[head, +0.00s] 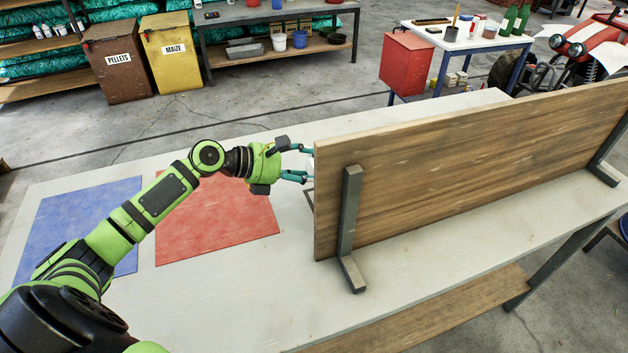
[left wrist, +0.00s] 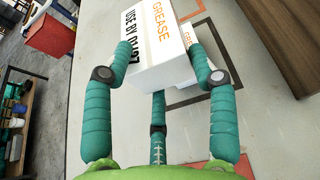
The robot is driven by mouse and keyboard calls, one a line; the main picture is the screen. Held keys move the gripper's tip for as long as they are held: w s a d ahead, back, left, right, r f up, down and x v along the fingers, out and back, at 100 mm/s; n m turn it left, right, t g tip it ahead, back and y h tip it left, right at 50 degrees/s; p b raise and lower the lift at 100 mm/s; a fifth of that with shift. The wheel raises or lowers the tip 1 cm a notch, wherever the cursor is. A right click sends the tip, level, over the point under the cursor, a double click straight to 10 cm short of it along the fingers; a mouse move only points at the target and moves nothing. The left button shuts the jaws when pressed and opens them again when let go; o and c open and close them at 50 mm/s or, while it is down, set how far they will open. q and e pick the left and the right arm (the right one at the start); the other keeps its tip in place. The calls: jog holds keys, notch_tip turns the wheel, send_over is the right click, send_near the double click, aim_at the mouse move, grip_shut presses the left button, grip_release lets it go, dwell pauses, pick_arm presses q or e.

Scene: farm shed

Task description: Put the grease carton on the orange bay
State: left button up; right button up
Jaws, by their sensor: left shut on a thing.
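The grease carton (left wrist: 165,45) is a white box with orange GREASE lettering. In the left wrist view it sits between the teal fingers of my left gripper (left wrist: 160,78), which is shut on it. In the head view my left gripper (head: 300,163) is at the left end of an upright wooden board, and the board hides the carton. I cannot tell whether the carton touches the table. A second white box with orange lettering (left wrist: 188,34) shows just behind it. My right gripper is out of view.
The wooden board (head: 470,165) stands on dark feet along the table and blocks the view behind it. A blue patch (head: 75,230) lies at the left. A dark square outline (left wrist: 208,95) is on the tabletop near the carton. Both patches are bare where visible.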

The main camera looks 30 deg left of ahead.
pick_arm(q)
jog(key=shift+s+d+f, duration=0.1)
jog(key=shift+d+f, duration=0.35)
jog(key=shift+d, duration=0.35)
notch_tip(320, 180, down, 4)
jog(key=shift+r+p, duration=0.2)
jog(key=shift+p, duration=0.55)
jog(key=shift+f, duration=0.1)
jog(key=o, duration=1.2)
jog(key=shift+o, duration=0.2)
